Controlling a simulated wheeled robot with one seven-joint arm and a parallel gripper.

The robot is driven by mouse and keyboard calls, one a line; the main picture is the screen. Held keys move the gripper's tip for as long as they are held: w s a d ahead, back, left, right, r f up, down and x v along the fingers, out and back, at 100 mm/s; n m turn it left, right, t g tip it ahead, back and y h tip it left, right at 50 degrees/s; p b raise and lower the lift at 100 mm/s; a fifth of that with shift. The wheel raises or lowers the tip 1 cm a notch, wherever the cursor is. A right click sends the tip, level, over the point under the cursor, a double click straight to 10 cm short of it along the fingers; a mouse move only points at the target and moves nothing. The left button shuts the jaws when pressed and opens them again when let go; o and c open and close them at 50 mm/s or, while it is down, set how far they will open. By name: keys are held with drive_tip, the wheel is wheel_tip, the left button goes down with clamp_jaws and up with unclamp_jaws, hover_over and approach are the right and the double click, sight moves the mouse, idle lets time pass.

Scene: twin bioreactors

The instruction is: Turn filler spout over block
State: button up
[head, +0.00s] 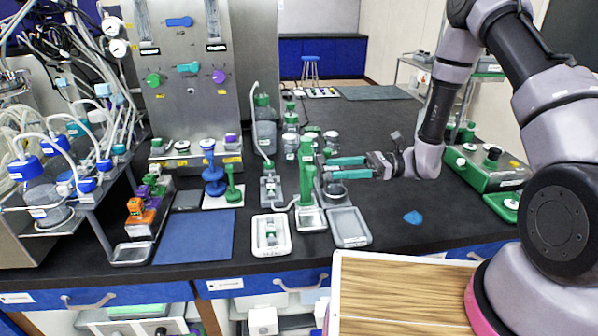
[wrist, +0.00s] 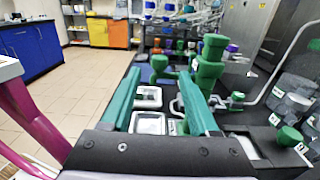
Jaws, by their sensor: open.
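The filler is a green stepped column (head: 307,185) standing on a pale base, and it also shows in the wrist view (wrist: 209,68). In the wrist view the column stands beyond the right finger, not between the fingers (wrist: 160,73).
A grey tray (head: 350,240) lies right of the column's foot. Bottles (head: 264,125) stand behind it. Blue (head: 213,175) and green (head: 234,185) handled pieces stand left, near a blue mat (head: 195,250). The dark bench right of the grey tray is mostly clear, with a small blue piece (head: 413,217).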

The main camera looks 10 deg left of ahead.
sight(308, 169)
drive_tip(key=x, duration=1)
drive_tip(key=shift+a, duration=0.25)
drive_tip(key=shift+s, duration=0.1)
clamp_jaws()
idle(0.9)
